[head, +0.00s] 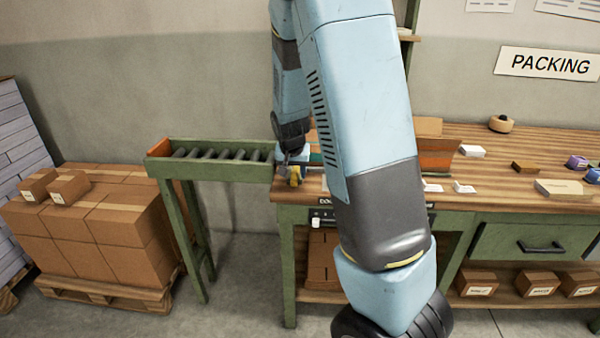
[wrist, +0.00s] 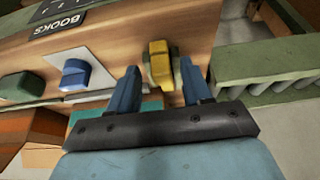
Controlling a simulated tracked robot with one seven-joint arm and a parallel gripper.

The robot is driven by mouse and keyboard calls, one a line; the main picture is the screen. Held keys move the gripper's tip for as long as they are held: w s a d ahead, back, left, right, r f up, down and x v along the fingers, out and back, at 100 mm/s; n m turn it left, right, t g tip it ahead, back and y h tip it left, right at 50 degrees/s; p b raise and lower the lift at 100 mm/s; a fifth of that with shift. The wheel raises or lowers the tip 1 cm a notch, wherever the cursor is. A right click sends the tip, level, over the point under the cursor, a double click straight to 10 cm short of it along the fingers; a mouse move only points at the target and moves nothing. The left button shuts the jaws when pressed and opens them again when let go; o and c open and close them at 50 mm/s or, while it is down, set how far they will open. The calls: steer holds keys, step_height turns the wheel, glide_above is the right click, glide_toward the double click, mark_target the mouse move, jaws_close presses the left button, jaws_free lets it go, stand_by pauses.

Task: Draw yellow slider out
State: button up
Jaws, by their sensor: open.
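A yellow piece (wrist: 160,65), the only yellow thing that could be the slider, lies on the wooden bench top near its left end. In the wrist view my gripper (wrist: 158,78) is open, with one blue finger on each side of the yellow piece. Gaps show between the piece and both fingers, so nothing is held. My arm hides part of the bench in the head view.
A green roller conveyor (head: 222,166) adjoins the bench at left. Cartons (head: 100,225) are stacked at left.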

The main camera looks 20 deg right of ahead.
steer(key=v, duration=1.3)
steer(key=shift+s, duration=0.1)
steer(key=s+a+r+n, duration=0.1)
steer(key=s+r, duration=0.2)
steer(key=s, duration=0.5)
steer(key=s+a+r+n+t+y, duration=0.1)
steer(key=s+r, duration=0.3)
steer(key=s, duration=0.5)
steer(key=s+a+r+n+y, duration=0.1)
steer(key=s+a+r+n, duration=0.1)
steer(key=s, duration=0.7)
step_height(320, 180, up, 2)
steer(key=shift+r+n+t, duration=0.1)
steer(key=shift+n+t, duration=0.2)
steer(key=shift+n, duration=0.4)
